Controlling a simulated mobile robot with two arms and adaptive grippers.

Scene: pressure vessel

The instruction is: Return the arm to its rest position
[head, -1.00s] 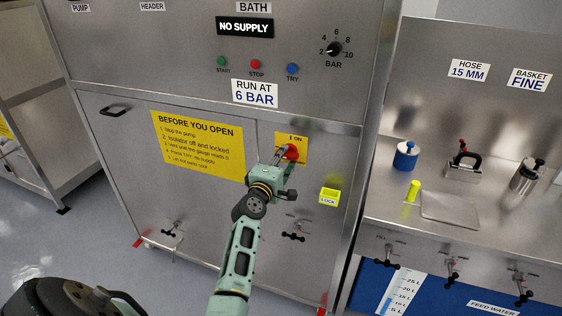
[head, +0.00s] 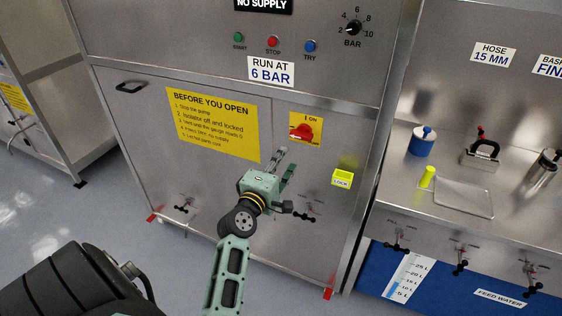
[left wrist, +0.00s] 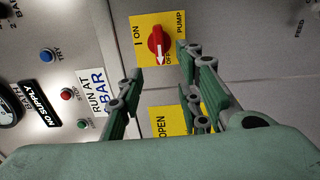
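My left gripper (head: 284,162) is open and empty in front of the steel cabinet's lower door, below and apart from the red isolator knob (head: 301,131). In the left wrist view, its fingers (left wrist: 160,62) stand apart with nothing between them. The knob (left wrist: 157,45) sits on a yellow plate (left wrist: 174,22) marked I ON, OFF and PUMP. Its handle lies crosswise in the head view, and in the wrist view one end points towards OFF. My left arm reaches up from the bottom edge. My right gripper is not in view.
A yellow lock box (head: 342,179) is on the cabinet right of the gripper. Black-handled valves (head: 305,214) stick out lower down. A steel bench (head: 400,190) at right carries a blue pot (head: 422,142), a clamp (head: 482,152) and a yellow-green cylinder (head: 427,177). Floor is clear at left.

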